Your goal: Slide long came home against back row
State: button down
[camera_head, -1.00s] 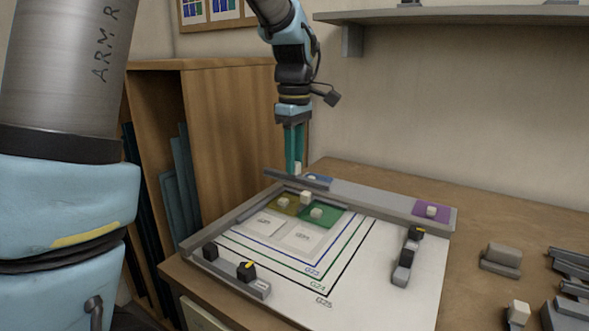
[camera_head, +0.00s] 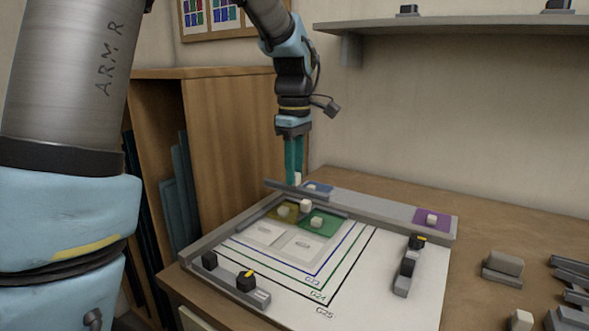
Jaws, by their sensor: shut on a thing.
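My gripper (camera_head: 294,181), with teal fingers pointing down, is above the back left of the board. It is shut on a small pale block (camera_head: 298,178). A dark grey bar (camera_head: 312,193) runs just below the fingertips, across the back rail; it seems to go with that block, but the join is hidden. Another thin grey strip (camera_head: 331,212) with a pale block (camera_head: 305,205) lies along the back of the yellow pane (camera_head: 275,214) and green pane (camera_head: 328,228). I cannot tell for sure which strip is the long came, or whether the held bar touches anything.
A blue pane (camera_head: 321,187) and a purple pane (camera_head: 445,222) lie on the back ledge (camera_head: 375,201). Dark-knobbed grey pieces stand at the board's front left (camera_head: 262,296) and right (camera_head: 402,285). Loose grey parts (camera_head: 503,265) lie at the right. A cabinet (camera_head: 230,130) is close on the left.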

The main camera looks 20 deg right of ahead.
jog(key=shift+f+b, duration=2)
jog(key=shift+f, duration=1.75)
dwell(4.2)
